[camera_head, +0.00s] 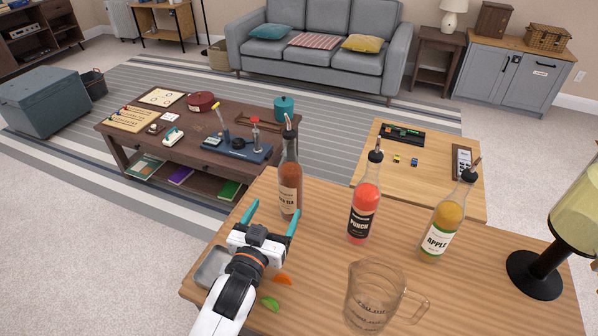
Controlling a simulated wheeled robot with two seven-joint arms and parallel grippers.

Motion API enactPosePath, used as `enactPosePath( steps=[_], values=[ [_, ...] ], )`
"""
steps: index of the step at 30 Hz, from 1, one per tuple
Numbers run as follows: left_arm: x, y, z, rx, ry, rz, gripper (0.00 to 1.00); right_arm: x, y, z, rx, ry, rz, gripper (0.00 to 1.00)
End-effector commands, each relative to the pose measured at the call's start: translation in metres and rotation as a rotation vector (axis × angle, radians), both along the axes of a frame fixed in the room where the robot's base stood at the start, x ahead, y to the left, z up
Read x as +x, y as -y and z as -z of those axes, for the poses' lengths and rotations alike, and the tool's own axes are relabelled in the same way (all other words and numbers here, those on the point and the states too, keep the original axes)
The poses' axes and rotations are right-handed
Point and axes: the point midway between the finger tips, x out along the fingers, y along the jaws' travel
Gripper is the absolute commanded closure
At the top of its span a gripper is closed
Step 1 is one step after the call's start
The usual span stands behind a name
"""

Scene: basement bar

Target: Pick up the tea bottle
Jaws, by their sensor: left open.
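The tea bottle (288,192), with brown-orange contents and a pourer top, stands upright near the far left edge of the wooden counter (325,262). Part of its label shows letters ending in "TEA". My left gripper (271,217) is open, with two teal fingers pointing away from me. Its right finger is close to the bottle's lower left side. I cannot tell whether they touch. Nothing shows between the fingers. My right gripper is not in view.
A red punch bottle (364,207) and a yellow apple bottle (445,226) stand right of the tea bottle. A glass pitcher (370,297) is in front.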

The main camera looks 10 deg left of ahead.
Motion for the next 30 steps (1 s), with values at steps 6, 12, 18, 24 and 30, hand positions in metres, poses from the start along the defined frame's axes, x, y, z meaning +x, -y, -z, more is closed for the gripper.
enactPosePath(
  steps=[6, 12, 18, 24, 30],
  values=[
    [0.024, 0.004, -0.004, 0.000, 0.010, 0.003, 0.21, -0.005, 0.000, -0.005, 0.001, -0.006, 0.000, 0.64],
    [0.057, 0.009, -0.003, -0.001, 0.008, 0.003, 0.21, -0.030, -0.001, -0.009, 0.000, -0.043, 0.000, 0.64],
    [0.071, 0.010, -0.003, -0.001, 0.007, 0.002, 0.21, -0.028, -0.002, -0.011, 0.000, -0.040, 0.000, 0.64],
    [0.099, 0.016, -0.008, -0.001, 0.008, 0.002, 0.21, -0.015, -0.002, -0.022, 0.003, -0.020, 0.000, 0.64],
    [0.118, 0.019, -0.005, -0.001, 0.006, 0.004, 0.21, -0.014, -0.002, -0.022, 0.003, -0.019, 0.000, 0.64]
  ],
)
